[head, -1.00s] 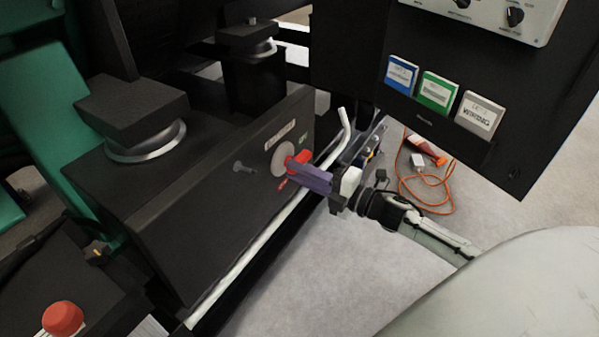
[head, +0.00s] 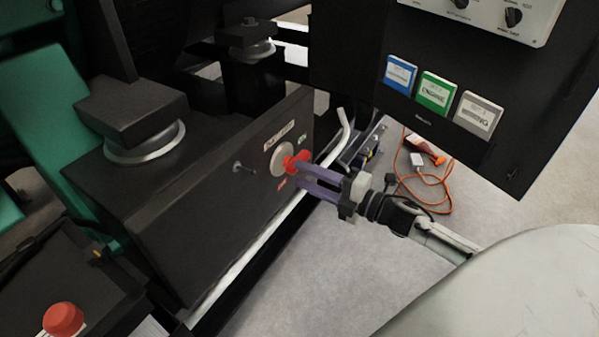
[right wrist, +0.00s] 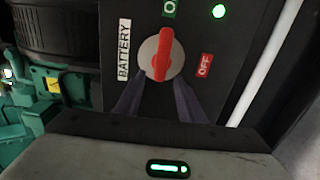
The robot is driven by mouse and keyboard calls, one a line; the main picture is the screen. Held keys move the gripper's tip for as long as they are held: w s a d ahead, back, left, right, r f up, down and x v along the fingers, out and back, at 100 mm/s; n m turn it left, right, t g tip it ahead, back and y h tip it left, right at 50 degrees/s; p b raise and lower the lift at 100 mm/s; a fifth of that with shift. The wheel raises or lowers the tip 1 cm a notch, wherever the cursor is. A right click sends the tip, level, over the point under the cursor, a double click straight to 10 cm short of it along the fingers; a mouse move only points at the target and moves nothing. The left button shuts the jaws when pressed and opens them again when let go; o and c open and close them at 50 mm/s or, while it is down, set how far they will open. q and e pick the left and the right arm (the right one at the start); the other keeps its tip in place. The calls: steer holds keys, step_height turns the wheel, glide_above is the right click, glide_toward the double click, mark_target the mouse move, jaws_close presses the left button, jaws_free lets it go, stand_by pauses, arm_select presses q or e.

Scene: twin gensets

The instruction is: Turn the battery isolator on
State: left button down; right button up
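The battery isolator is a red handle (head: 298,160) on a round pale disc, on the side of a black box. In the right wrist view the handle (right wrist: 162,54) stands upright, its upper end toward the green ON label (right wrist: 170,8). The red OFF label (right wrist: 204,65) is to its right. A green light (right wrist: 219,11) glows beside the ON label. My right gripper (head: 303,174) is open in front of the isolator, its two purple fingers apart. Its fingertips are close to the handle's lower end; I cannot tell if they touch. My left gripper is not in view.
A white pipe (head: 240,262) runs along the foot of the black box (head: 215,200). A dark panel (head: 440,120) with blue, green and grey cards hangs at right. An orange cable (head: 437,208) lies on the floor. A red button (head: 63,319) is at lower left.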

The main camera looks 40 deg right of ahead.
arm_select(q)
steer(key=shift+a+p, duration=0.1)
steer(key=shift+p, duration=0.3)
arm_select(e)
steer(key=v, duration=0.8)
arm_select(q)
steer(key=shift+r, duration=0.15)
arm_select(e)
steer(key=shift+w+a, duration=0.1)
